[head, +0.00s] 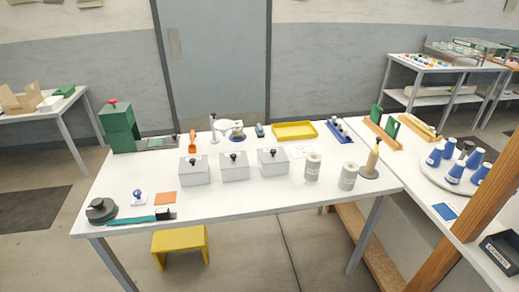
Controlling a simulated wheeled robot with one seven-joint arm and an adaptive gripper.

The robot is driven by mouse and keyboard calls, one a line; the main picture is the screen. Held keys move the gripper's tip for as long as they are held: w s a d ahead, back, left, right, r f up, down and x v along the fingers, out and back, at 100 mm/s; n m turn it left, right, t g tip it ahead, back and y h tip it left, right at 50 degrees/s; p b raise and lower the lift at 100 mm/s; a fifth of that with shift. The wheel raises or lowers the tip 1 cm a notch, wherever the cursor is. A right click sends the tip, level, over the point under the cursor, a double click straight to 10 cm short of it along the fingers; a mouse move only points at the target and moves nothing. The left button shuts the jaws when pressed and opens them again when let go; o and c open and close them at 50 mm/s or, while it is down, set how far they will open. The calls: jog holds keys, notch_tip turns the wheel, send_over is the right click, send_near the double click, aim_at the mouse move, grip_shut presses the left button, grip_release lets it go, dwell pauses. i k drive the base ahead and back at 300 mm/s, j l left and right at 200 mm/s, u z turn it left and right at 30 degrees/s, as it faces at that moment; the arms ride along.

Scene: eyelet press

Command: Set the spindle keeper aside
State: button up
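No part I can surely name as the spindle keeper shows. A likely spindle (374,160) stands upright at the right end of the white table, with a tan body on a round grey base. A small dark piece (378,140) sits at its top; it is too small to tell if this is the keeper. Another thin upright post (212,128) with a pale base stands at the back of the table. My gripper is not in view.
The white table (260,200) holds grey lidded boxes (234,172), pale rolls (312,168), a yellow tray (294,131) and a green press (120,128). Its front middle is clear. A right-hand table carries blue cones (455,171). A wooden post (470,190) crosses the right side.

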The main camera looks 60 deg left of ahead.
aim_at(378, 138)
jog(key=i+j+u, duration=0.1)
jog(key=u, duration=0.4)
jog(key=i+j+u, duration=0.1)
jog(key=u, duration=0.35)
jog(key=i+j+u, duration=0.1)
jog(key=u, duration=0.4)
jog(key=i+u, duration=0.15)
jog(key=u, duration=0.35)
jog(key=i, duration=0.55)
jog(key=k+l+u, duration=0.15)
jog(key=k+l, duration=0.15)
jog(key=l, duration=0.25)
jog(key=k+l+u, duration=0.2)
jog(key=l, duration=0.35)
jog(key=k+l+u, duration=0.15)
jog(key=k+l, duration=0.3)
